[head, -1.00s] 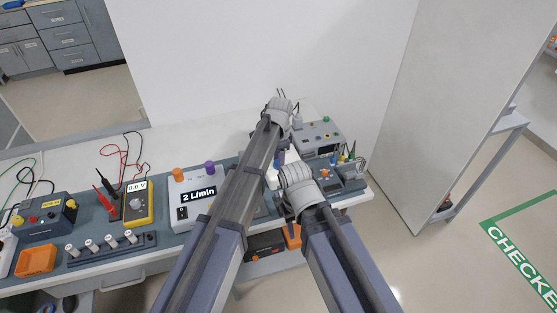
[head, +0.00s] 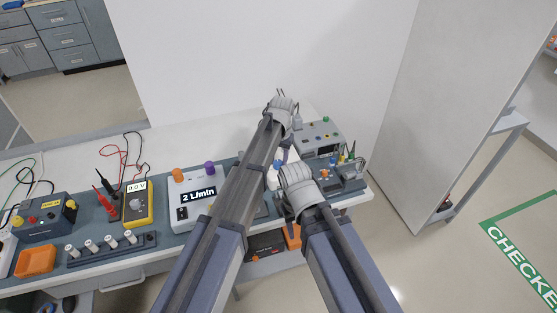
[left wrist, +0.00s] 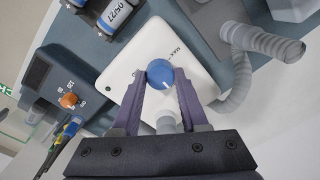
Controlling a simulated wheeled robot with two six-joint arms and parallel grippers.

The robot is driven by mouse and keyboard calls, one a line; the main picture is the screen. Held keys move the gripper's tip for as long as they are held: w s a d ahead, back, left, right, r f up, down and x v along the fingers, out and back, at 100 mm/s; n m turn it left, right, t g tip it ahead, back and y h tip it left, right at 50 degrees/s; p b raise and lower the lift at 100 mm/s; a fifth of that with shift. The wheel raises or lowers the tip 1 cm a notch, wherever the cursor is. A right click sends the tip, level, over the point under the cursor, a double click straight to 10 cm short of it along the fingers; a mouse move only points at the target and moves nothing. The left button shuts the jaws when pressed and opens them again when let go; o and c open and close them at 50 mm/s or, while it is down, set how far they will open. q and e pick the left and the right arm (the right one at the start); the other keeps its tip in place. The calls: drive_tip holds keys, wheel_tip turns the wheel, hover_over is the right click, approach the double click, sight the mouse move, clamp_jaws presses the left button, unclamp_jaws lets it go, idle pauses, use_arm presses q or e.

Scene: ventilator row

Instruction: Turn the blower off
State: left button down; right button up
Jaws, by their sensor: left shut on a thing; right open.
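The blower is a white box with a blue knob (left wrist: 160,73) marked MAX beside it. In the left wrist view the blower (left wrist: 140,50) fills the middle, and my left gripper (left wrist: 160,80) has its two purple fingers closed on either side of the knob. The knob's white pointer line shows. In the head view the blower (head: 287,176) is partly hidden behind my arms. My right gripper (head: 284,208) is low in front of it, its fingers mostly hidden. A flow meter (head: 195,200) reads 2 L/min.
A corrugated grey hose (left wrist: 262,42) runs beside the blower. A grey device (head: 320,138) with knobs stands behind it. A white partition (head: 440,110) rises at right.

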sight(279, 163)
use_arm(q)
drive_tip(key=shift+n, duration=0.5)
drive_tip(key=shift+c, duration=2.2)
unclamp_jaws()
drive_tip(key=shift+r, duration=0.15)
drive_tip(key=r+p, duration=0.3)
drive_tip(key=p, duration=0.1)
drive_tip(key=r+p, duration=0.4)
drive_tip(key=shift+d+r, duration=0.2)
drive_tip(key=shift+r, duration=0.1)
drive_tip(key=shift+s, duration=0.15)
